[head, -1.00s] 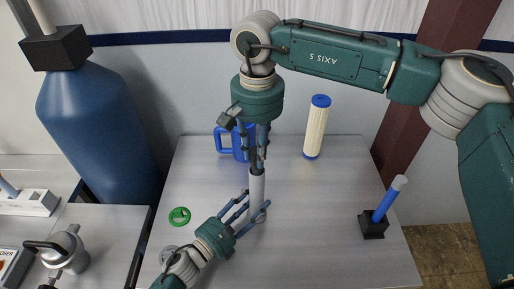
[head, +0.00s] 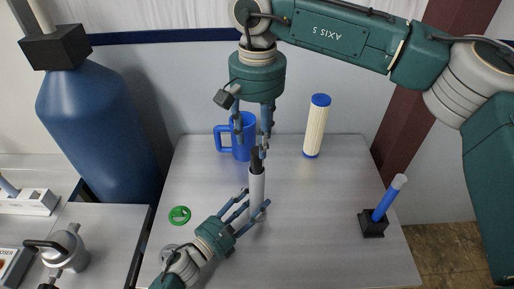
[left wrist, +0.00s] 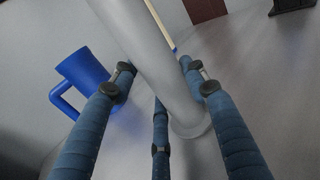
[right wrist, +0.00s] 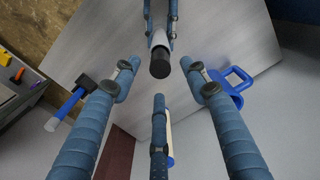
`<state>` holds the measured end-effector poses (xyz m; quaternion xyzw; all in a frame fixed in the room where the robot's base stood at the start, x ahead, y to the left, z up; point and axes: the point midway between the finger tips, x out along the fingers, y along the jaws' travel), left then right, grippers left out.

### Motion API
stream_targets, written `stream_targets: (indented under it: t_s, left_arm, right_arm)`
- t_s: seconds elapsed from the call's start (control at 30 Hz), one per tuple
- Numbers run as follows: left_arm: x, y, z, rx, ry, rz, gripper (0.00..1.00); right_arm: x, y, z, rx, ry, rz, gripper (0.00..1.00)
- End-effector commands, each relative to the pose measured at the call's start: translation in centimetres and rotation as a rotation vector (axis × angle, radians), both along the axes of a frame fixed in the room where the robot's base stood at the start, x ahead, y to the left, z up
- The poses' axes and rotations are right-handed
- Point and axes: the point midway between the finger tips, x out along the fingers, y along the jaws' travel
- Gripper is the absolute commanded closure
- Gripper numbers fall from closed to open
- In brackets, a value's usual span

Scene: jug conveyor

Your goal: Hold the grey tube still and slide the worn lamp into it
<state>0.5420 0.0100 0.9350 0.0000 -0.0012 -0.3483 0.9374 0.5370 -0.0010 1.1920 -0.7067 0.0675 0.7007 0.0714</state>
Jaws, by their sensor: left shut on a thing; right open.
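The grey tube (head: 257,194) stands upright on the table in the head view. My left gripper (head: 248,207) is shut around its lower part; the left wrist view shows the tube (left wrist: 160,60) between the fingers. A dark piece, which looks like the end of the worn lamp (head: 256,160), sticks up from the tube's top; the rest of the lamp is hidden inside. My right gripper (head: 253,142) is open just above that dark end. The right wrist view shows the dark end (right wrist: 160,67) beyond the spread fingers.
A blue mug (head: 243,137) stands behind the tube, close to my right fingers. A cream cylinder with blue ends (head: 316,127) stands at the back. A blue rod in a black block (head: 373,225) is at the right. A green ring (head: 180,216) lies at the left.

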Motion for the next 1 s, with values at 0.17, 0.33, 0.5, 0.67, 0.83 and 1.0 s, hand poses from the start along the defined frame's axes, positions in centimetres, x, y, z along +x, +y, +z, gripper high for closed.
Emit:
stream_targets:
  t_s: [0.17, 0.33, 0.5, 0.67, 0.83, 1.0]
  left_arm:
    - [-0.2, 0.2, -0.8, 0.012, 0.011, 0.002, 1.00]
    - [-0.2, 0.2, -0.8, 0.011, 0.010, 0.002, 1.00]
    - [-0.2, 0.2, -0.8, 0.011, 0.010, 0.002, 1.00]
    - [-0.2, 0.2, -0.8, 0.011, 0.010, 0.002, 1.00]
    - [-0.2, 0.2, -0.8, 0.011, 0.010, 0.002, 1.00]
    - [-0.2, 0.2, -0.8, 0.011, 0.010, 0.002, 1.00]
  right_arm:
    - [0.0, 0.0, 3.8, 0.001, -0.002, -0.002, 0.55]
    - [-0.1, 0.0, 6.1, 0.001, -0.002, -0.001, 0.55]
    - [-0.1, 0.0, 7.0, 0.000, -0.001, 0.000, 0.55]
    - [-0.1, 0.0, 7.0, 0.000, 0.000, 0.000, 0.55]
    - [-0.1, 0.0, 7.0, 0.000, -0.001, 0.000, 0.55]
    - [-0.1, 0.0, 7.0, 0.000, 0.000, 0.000, 0.55]
